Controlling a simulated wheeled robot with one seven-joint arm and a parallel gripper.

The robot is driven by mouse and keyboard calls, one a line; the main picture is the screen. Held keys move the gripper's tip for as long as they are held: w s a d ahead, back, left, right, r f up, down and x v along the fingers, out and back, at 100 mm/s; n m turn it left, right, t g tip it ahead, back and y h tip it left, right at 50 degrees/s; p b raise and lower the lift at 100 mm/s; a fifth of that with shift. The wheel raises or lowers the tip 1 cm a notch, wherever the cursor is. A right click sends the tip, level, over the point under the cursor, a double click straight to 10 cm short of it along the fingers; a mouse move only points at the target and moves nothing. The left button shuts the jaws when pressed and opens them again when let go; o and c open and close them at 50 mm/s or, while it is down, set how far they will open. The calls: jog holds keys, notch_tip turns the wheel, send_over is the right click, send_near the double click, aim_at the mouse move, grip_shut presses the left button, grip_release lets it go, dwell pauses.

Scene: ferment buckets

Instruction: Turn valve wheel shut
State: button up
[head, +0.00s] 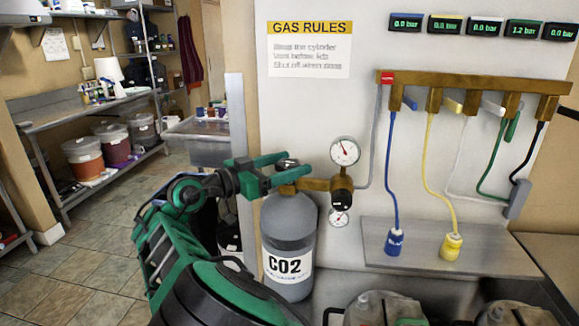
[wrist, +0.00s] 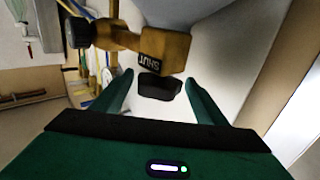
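The grey CO2 cylinder (head: 289,235) stands upright in front of the white wall panel. Its brass valve (head: 315,184) is at the top, with a dark valve wheel (head: 286,162) partly hidden by my gripper (head: 288,168). In the wrist view the brass valve body (wrist: 168,50) carries the word SHUT. The black wheel (wrist: 160,86) lies between the two green fingers of my gripper (wrist: 158,79). The gripper is open, with a visible gap on each side of the wheel.
Two round gauges, the upper (head: 345,151) and the lower (head: 338,217), sit right of the valve. A brass manifold (head: 470,84) with coloured hoses hangs at right; the fourth display (head: 525,29) reads 1.2 bar. Lidded vessels (head: 370,308) stand in front. Floor (head: 85,262) is clear at left.

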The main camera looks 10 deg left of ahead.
jog(key=v, duration=1)
jog(key=shift+s+a, duration=0.25)
jog(key=shift+s, duration=0.1)
dwell(0.4)
